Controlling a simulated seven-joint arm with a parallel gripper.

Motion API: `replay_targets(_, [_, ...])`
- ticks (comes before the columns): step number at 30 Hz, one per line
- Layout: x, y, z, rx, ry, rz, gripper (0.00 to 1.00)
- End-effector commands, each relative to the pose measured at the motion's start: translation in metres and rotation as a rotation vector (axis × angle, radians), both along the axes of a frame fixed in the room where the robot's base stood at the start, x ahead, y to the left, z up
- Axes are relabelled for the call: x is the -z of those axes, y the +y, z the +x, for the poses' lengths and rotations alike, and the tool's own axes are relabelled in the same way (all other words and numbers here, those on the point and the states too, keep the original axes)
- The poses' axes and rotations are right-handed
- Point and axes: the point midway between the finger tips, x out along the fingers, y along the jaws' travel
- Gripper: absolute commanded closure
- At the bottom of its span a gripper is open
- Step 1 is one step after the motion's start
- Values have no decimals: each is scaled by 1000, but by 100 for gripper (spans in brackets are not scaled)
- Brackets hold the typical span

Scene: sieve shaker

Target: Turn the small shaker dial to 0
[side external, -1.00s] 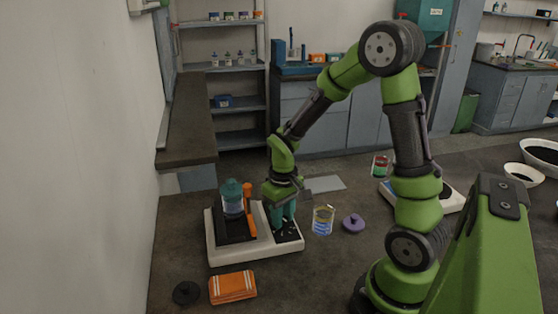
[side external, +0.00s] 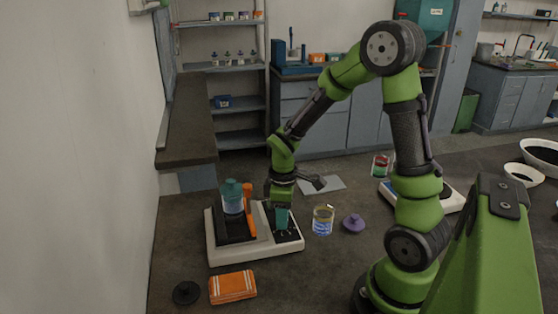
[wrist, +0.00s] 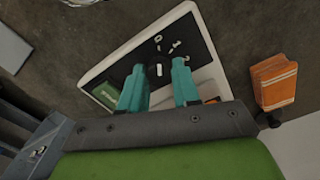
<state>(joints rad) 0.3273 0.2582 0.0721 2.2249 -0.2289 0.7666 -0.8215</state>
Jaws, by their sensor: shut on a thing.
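The shaker (side external: 222,258) is a white base on the bench. It carries a teal-lidded jar (side external: 232,197) on a black platform, with an orange upright handle (side external: 249,222) beside it. Its black control panel (side external: 293,238) is at the right end; the panel also shows in the wrist view (wrist: 187,35), with white marks and digits. My gripper (side external: 282,228) points down over this panel. In the wrist view its teal fingers (wrist: 159,72) stand on both sides of the small dial (wrist: 159,70), whose white pointer line shows between them. The gripper is shut on the dial, whose body is mostly hidden.
An orange striped cloth (side external: 232,287) and a black disc (side external: 186,292) lie in front of the shaker. A glass beaker (side external: 323,220) and a purple lid (side external: 353,223) stand close to its right. A wall is at the left. A flat grey sheet (side external: 325,184) lies behind.

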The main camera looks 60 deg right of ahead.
Motion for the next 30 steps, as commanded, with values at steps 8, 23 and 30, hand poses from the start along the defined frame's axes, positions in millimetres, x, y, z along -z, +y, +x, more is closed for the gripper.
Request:
replay_targets(8, [-1,0,0,-20,-1,-1,99])
replay_targets(23, [-1,0,0,-20,0,-1,43])
replay_targets(30, [-2,0,0,-19,-1,-1,43])
